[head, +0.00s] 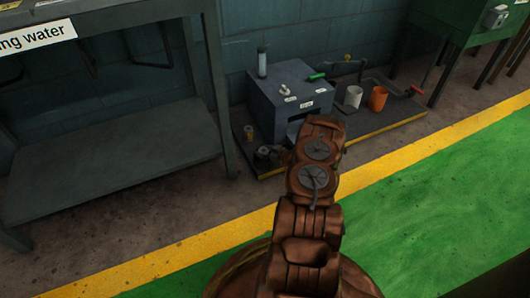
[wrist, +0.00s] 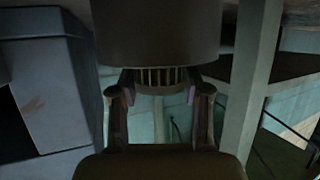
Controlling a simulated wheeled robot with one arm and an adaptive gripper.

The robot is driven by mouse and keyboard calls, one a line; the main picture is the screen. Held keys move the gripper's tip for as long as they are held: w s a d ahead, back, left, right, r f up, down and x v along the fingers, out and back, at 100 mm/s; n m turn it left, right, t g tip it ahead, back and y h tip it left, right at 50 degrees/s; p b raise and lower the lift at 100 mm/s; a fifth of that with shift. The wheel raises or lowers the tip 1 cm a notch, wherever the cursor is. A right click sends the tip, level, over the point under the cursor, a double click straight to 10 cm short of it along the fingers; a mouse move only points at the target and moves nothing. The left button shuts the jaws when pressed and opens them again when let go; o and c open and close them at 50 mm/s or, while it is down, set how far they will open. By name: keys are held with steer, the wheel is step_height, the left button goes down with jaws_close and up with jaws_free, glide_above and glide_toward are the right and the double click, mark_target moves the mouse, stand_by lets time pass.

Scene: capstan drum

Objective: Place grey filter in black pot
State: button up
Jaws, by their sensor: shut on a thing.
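In the wrist view my gripper (wrist: 155,92) is shut, its two fingers on either side of a ribbed piece with pale slots, which looks like the grey filter (wrist: 155,76). A broad dark grey-brown cylinder (wrist: 155,35) fills the top of that view, right by the ribbed piece. I cannot tell whether the two are one body. In the head view my own arm hides the gripper and what it holds. I cannot pick out the black pot for certain. A small dark round object (head: 263,152) sits at the left end of the low platform.
A grey box unit (head: 290,88) stands on the low platform (head: 385,127) by the wall. A white cup (head: 353,97) and an orange cup (head: 378,98) stand to its right. A grey table (head: 115,147) is at left, a green cabinet (head: 458,20) at right. Green floor lies open in front.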

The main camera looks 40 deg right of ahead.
steer(key=shift+f, duration=0.1)
steer(key=o, duration=1.2)
